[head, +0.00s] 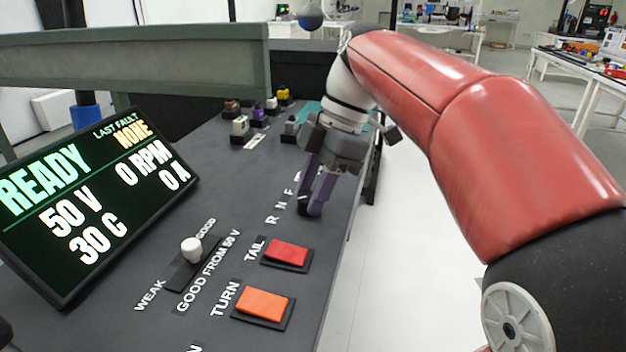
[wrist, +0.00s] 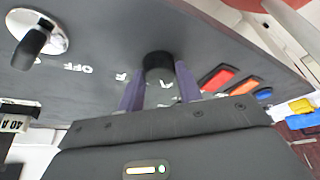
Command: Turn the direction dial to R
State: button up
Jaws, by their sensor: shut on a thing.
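The direction dial (wrist: 158,66) is a dark round knob on the grey panel, between my two purple fingers in the wrist view. My gripper (head: 311,204) points down at the panel and is shut on the dial. The fingers hide most of the dial in the head view. White letters R, N and F (head: 283,203) run up the panel just left of my fingers. The dial's pointer is hidden, so I cannot tell which letter it faces. In the wrist view a letter F (wrist: 121,77) shows left of the dial.
A red TAIL button (head: 286,252) and an orange TURN button (head: 262,304) sit nearer on the panel. A white-knobbed lever (head: 191,249) and a tilted display (head: 98,205) reading READY stand left. A black-handled switch (wrist: 34,43) is beside an OFF label.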

jog(key=shift+n, duration=0.6)
jog(key=shift+g+p, duration=0.3)
jog(key=o, duration=1)
jog(key=p+v, duration=0.1)
jog(key=v, duration=0.6)
jog(key=shift+r, duration=0.4)
jog(key=shift+w, duration=0.1)
